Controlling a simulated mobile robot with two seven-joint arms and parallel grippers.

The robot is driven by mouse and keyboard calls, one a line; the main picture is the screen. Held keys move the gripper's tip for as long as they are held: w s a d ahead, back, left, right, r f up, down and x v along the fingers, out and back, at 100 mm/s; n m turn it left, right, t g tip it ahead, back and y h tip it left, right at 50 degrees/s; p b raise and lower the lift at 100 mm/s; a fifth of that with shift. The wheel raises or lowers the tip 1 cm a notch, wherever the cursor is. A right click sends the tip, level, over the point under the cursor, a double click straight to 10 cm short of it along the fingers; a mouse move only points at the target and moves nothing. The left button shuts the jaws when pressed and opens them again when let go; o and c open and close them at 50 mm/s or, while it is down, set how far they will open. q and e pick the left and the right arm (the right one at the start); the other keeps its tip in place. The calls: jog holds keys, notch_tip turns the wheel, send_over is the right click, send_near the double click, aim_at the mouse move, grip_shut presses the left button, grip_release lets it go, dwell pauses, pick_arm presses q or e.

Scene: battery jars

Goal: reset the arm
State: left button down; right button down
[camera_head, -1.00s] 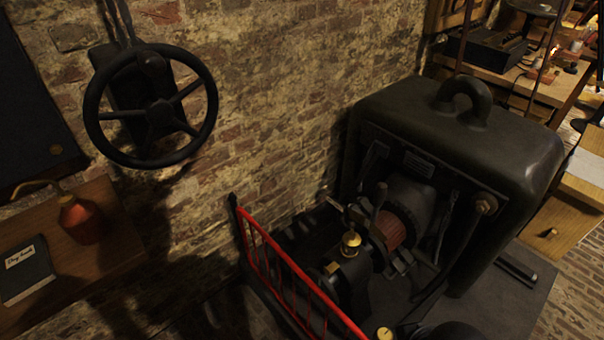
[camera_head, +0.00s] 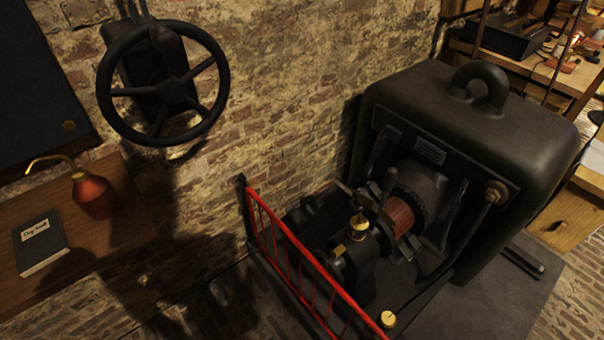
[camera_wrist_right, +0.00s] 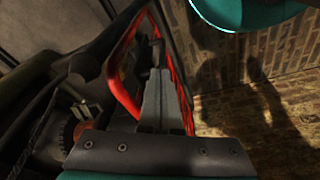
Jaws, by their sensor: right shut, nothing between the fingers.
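My right gripper (camera_wrist_right: 158,75) shows in the right wrist view, its grey fingers together with nothing held between them. Beyond and around the fingers is the red railing (camera_wrist_right: 125,65). I cannot tell whether the fingers touch it. Neither gripper shows in the head view, and my left gripper is in no view.
The dark generator (camera_head: 470,125) stands right of centre behind the red railing (camera_head: 295,255). A black handwheel (camera_head: 173,92) hangs on the brick wall. A red oil can (camera_head: 93,196) and a dark book (camera_head: 40,248) sit on the wooden table (camera_head: 125,215) at left.

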jog(key=s+d+f+g, duration=0.1)
jog(key=s+d+f, duration=0.2)
jog(key=s+f, duration=1.2)
jog(key=shift+s+f, duration=0.35)
jog(key=shift+s, duration=0.1)
